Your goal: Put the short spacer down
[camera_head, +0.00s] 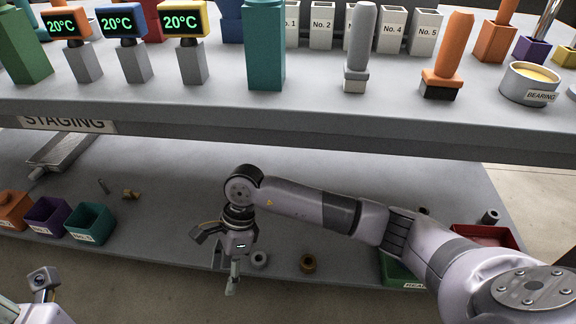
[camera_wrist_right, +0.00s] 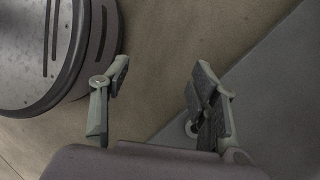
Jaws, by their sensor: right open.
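A short grey ring (camera_head: 259,260), which looks like the short spacer, lies on the lower shelf near its front edge. My right gripper (camera_head: 232,284) points down just left of the ring and apart from it. In the right wrist view the right gripper (camera_wrist_right: 158,105) is open, with nothing between its fingers. A small part of a pale ring (camera_wrist_right: 190,129) shows behind the right-hand finger there; the rest is hidden. Part of my left arm shows at the bottom left of the head view; its fingers are not clear.
The lower shelf (camera_head: 330,165) also holds a bronze ring (camera_head: 307,263), a grey cylinder (camera_head: 490,216), small brass and grey parts, and orange, purple and teal bins (camera_head: 90,222) at left. The upper shelf's edge (camera_head: 300,134) runs above. Open floor lies in front.

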